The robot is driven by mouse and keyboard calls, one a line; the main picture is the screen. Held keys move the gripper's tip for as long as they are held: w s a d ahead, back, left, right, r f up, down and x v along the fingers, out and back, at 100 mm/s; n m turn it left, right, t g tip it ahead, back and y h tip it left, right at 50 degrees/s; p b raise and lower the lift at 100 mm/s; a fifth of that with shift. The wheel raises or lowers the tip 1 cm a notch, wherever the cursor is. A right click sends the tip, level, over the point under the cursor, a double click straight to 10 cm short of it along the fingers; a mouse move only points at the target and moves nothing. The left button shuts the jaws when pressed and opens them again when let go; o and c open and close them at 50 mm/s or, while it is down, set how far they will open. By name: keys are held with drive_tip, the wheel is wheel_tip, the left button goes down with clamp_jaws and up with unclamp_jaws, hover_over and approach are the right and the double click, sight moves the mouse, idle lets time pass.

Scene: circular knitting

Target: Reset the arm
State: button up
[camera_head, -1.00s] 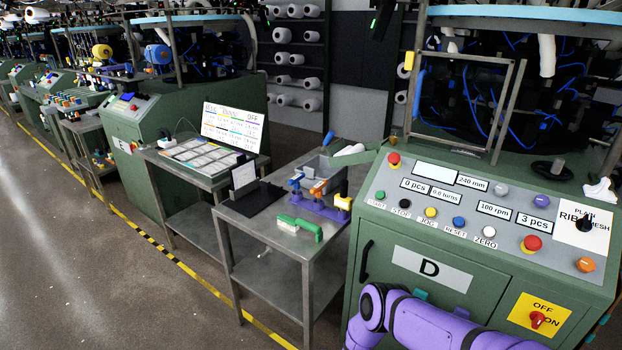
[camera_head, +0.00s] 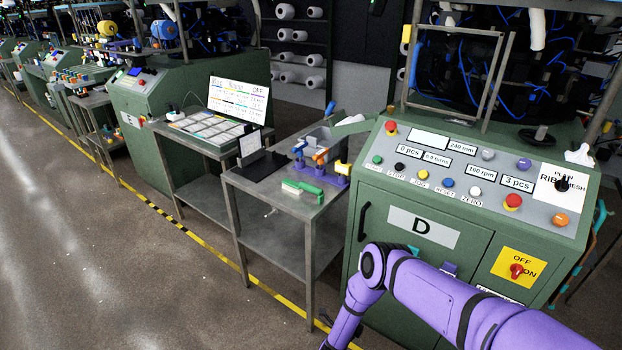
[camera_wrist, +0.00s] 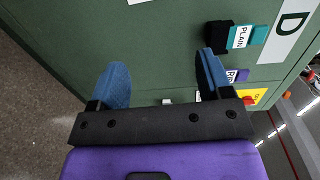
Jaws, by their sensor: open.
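My purple arm reaches in from the lower right of the head view, bent at an elbow in front of the green machine D (camera_head: 480,250). My gripper is below the head view's frame. In the wrist view my gripper (camera_wrist: 158,88) shows two blue fingers spread apart with nothing between them. It is in front of the machine's green front panel (camera_wrist: 120,30). The D label (camera_wrist: 290,25) and a teal tag marked PLAIN (camera_wrist: 245,37) are beside the right finger. A purple tag (camera_wrist: 237,75) is partly hidden behind that finger.
A metal table (camera_head: 290,228) with a green-handled brush (camera_head: 303,188) and a purple holder (camera_head: 325,177) stands left of the machine. A second table holds a tray of cards (camera_head: 205,130). Open floor (camera_head: 110,260) lies at the left, past a yellow-black line.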

drive_tip(key=w+a+r+n+y, duration=0.3)
drive_tip(key=w+r, duration=0.7)
drive_tip(key=r, duration=0.3)
drive_tip(key=w+a+r+n+y, duration=0.2)
drive_tip(key=w+r+y, duration=0.1)
drive_tip(key=w+r, duration=0.8)
wheel_tip(320, 180, up, 31)
drive_tip(key=d+n+g+y, duration=0.15)
drive_tip(key=n+y, duration=0.25)
drive_tip(key=n, duration=0.4)
drive_tip(key=s+d+r+n+g+y, duration=0.1)
drive_tip(key=s+d+r+n+g, duration=0.2)
drive_tip(key=s+r, duration=0.8)
drive_tip(key=s+d+r+n+g, duration=0.1)
drive_tip(key=s+d+r+n, duration=0.35)
drive_tip(key=s+r, duration=0.65)
drive_tip(key=s+d+n+g, duration=0.1)
drive_tip(key=s+d, duration=0.2)
drive_tip(key=s, duration=0.7)
drive_tip(key=s+d+r+n+g+h, duration=0.1)
drive_tip(key=s+d+n, duration=0.1)
drive_tip(key=s, duration=0.9)
drive_tip(key=s+d+n+g, duration=0.1)
drive_tip(key=s+d, duration=0.4)
drive_tip(key=s, duration=0.6)
drive_tip(key=shift+r+g+h, duration=0.3)
drive_tip(key=shift+r+g, duration=0.1)
drive_tip(key=shift+g, duration=0.05)
